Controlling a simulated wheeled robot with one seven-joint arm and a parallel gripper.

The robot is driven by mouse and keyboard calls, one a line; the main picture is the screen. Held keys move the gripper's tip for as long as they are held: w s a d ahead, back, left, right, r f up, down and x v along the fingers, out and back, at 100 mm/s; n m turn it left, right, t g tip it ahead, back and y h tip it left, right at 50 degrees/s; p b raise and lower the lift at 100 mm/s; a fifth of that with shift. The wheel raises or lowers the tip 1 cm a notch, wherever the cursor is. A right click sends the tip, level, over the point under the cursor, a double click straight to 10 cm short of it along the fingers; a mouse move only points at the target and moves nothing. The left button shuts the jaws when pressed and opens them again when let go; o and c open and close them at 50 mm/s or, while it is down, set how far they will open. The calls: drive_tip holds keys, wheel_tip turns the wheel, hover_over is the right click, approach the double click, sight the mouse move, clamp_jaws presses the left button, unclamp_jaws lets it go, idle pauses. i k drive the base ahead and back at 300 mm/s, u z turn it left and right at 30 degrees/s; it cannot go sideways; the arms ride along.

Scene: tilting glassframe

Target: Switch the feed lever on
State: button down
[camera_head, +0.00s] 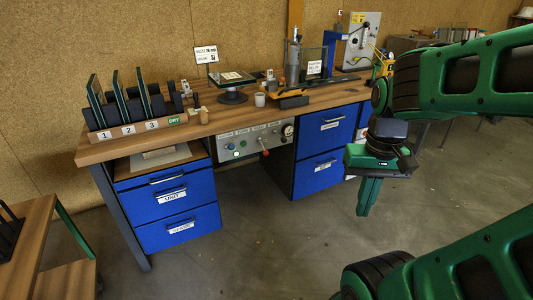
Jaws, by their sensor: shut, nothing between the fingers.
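A grey control panel (252,140) is set into the front of the workbench, under the top and between the blue drawer units. A small lever with a red knob (266,152) sticks out of it and points downward; it may be the feed lever, but the panel labels are too small to read. My gripper (366,210) is to the right of the panel, in front of the right drawer unit, pointing down. Its green fingers are together and empty, apart from the lever and from the bench.
A green light (236,153) and a round gauge (288,131) are on the panel. Glass panes stand in a numbered rack (130,130); a turntable (232,93) and a white cup (260,100) are on the bench top. The floor in front is clear.

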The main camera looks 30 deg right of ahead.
sight(265, 152)
drive_tip(key=i, duration=0.95)
drive_tip(key=z, duration=0.05)
